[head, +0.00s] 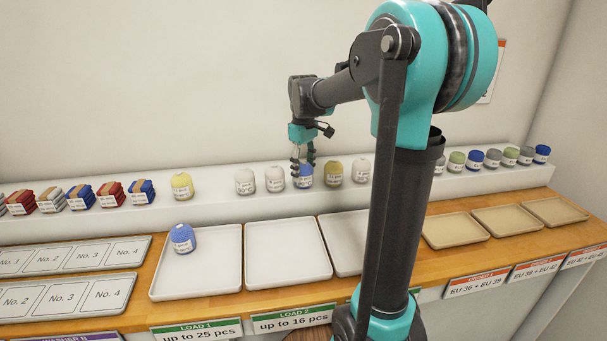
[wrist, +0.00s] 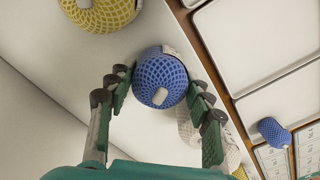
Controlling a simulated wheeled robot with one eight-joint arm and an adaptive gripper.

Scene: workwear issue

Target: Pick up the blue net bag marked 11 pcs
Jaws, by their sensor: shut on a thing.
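A blue net bag (head: 306,183) stands on the white back ledge in the head view, between a white bag and a yellowish one. My gripper (head: 303,168) is over it with its fingers down at its sides. In the wrist view the same blue bag (wrist: 160,75) sits between the two fingers, and my gripper (wrist: 160,95) is shut on it. The writing on its label cannot be read. A second blue net bag (head: 183,238) stands in the left white tray, apart from my gripper; it also shows in the wrist view (wrist: 271,131).
Close by on the ledge (head: 218,197) are a yellowish bag (head: 333,174) and white bags (head: 275,179). The LOAD 1 tray (head: 205,275) has bare room; the LOAD 2 tray (head: 287,258) is empty. Folded cloth stacks (head: 111,194) stand left. My arm hides part of the ledge.

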